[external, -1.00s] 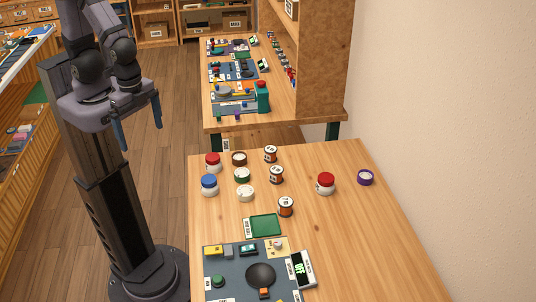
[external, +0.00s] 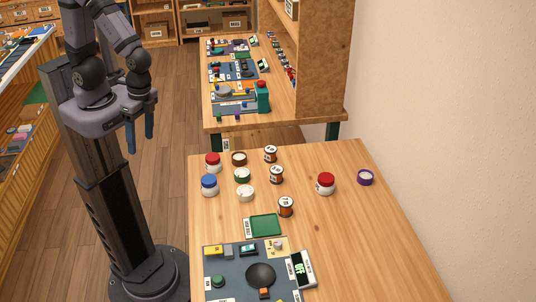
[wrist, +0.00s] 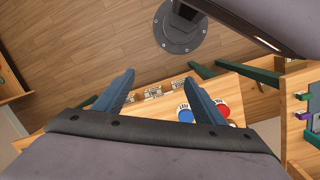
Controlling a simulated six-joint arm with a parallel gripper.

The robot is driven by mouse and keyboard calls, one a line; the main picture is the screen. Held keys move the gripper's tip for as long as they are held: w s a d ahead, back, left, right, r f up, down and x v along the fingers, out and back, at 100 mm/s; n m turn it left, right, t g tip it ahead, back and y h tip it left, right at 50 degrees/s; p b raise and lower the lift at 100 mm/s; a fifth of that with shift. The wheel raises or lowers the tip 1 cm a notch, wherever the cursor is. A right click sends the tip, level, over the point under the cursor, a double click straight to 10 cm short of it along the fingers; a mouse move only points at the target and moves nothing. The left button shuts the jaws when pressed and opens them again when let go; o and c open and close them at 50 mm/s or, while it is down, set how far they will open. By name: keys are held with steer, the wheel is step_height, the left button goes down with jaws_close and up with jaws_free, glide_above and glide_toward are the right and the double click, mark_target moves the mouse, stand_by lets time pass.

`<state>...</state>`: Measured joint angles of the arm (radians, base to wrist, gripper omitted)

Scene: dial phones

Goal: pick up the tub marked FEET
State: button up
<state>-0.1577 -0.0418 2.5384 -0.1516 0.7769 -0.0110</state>
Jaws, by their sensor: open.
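Several small tubs stand on the near wooden table. They include a red-lidded one (external: 213,162), a blue-lidded one (external: 209,184), green-rimmed (external: 242,175) and white (external: 246,193) ones, brown ones, a larger red-lidded one (external: 326,183) and a purple one (external: 365,177). Their lettering is too small to read, so I cannot tell which is marked FEET. The wrist view shows a blue lid (wrist: 186,116) and a red lid (wrist: 222,111), partly behind a finger. My gripper (external: 140,145) hangs open and empty over the floor, left of the table and apart from all tubs.
A green tray (external: 265,226) lies in front of the tubs. A dark board (external: 230,287) with small parts and a display (external: 302,269) is at the near edge. A second workbench (external: 285,85) stands behind. The table's right side is clear.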

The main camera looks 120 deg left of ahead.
step_height(320, 180, down, 8)
steer(key=n+h+b, duration=0.4)
steer(key=n+b, duration=0.1)
steer(key=n, duration=0.3)
steer(key=n+t+b, duration=1.2)
steer(key=n+t, duration=0.2)
steer(key=n, duration=0.6)
glide_toward(206, 176)
steer(key=x, duration=0.5)
steer(key=shift+s, duration=0.1)
steer(key=shift+a, duration=0.5)
steer(key=shift+d+p+x, duration=0.2)
steer(key=shift+p+x, duration=0.3)
steer(key=shift+x, duration=1)
steer(key=shift+d+p+x, duration=0.15)
steer(key=shift+p+x, duration=0.3)
steer(key=shift+x, duration=1.1)
steer(key=shift+w+d+f, duration=0.15)
steer(key=shift+w+d, duration=0.05)
steer(key=shift+w, duration=0.25)
steer(key=c, duration=1.2)
